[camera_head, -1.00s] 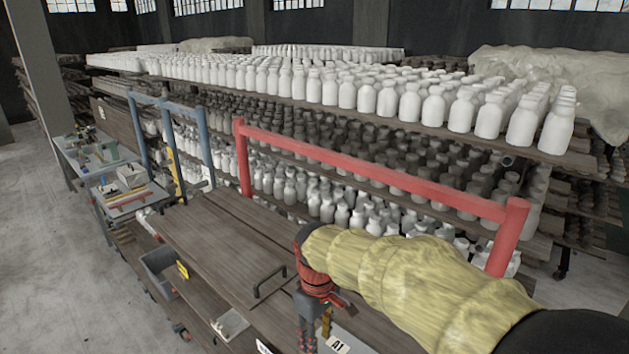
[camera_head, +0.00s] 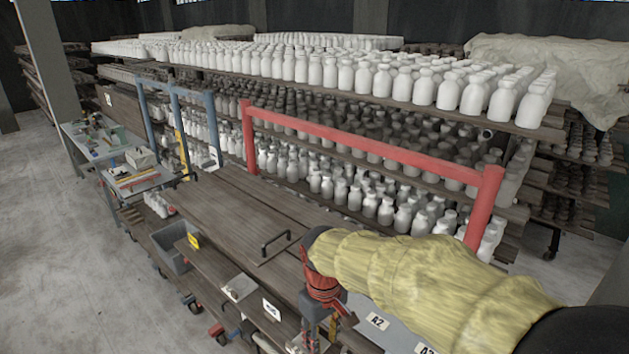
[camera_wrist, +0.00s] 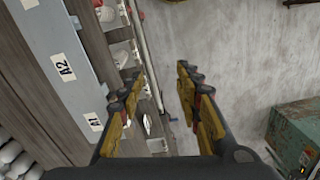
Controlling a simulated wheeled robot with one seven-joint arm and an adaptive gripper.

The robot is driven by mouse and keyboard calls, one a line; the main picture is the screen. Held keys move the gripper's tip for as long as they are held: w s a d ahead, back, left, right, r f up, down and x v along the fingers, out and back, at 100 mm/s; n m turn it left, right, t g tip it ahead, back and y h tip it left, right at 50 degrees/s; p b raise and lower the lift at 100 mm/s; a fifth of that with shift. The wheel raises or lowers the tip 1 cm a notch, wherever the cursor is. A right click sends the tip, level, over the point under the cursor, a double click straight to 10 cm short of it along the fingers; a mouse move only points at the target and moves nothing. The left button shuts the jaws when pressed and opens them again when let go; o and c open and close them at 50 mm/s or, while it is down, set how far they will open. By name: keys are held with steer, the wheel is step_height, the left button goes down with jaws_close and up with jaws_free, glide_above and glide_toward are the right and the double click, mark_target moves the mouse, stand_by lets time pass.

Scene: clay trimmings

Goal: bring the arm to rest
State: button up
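My arm, in a yellow sleeve, reaches in from the lower right of the head view and bends down at a red and black wrist. My gripper shows in the wrist view (camera_wrist: 160,95), with its two yellow and dark fingers spread apart and nothing between them. It points down past the edge of the wooden cart toward the concrete floor. In the head view the fingers are mostly cut off by the bottom edge.
The wooden cart top (camera_head: 225,205) has a black handle (camera_head: 276,243) and a red rail (camera_head: 370,145). A grey bin (camera_head: 172,248) sits lower left. A grey panel labelled A2 (camera_wrist: 55,50) lies beside my gripper. A green box (camera_wrist: 297,125) stands on the floor. Shelves of white bottles (camera_head: 330,72) fill the back.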

steer(key=s+d+f+m+t+b, duration=0.5)
steer(key=s+d+f+b, duration=1.1)
steer(key=b, duration=1.1)
steer(key=s+d+m, duration=0.1)
steer(key=m, duration=0.1)
steer(key=shift+s+m+t+b, duration=0.2)
steer(key=shift+m+t+b, duration=0.1)
steer(key=shift+b, duration=0.05)
steer(key=shift+d, duration=0.15)
steer(key=shift+c, duration=0.4)
steer(key=shift+d, duration=0.1)
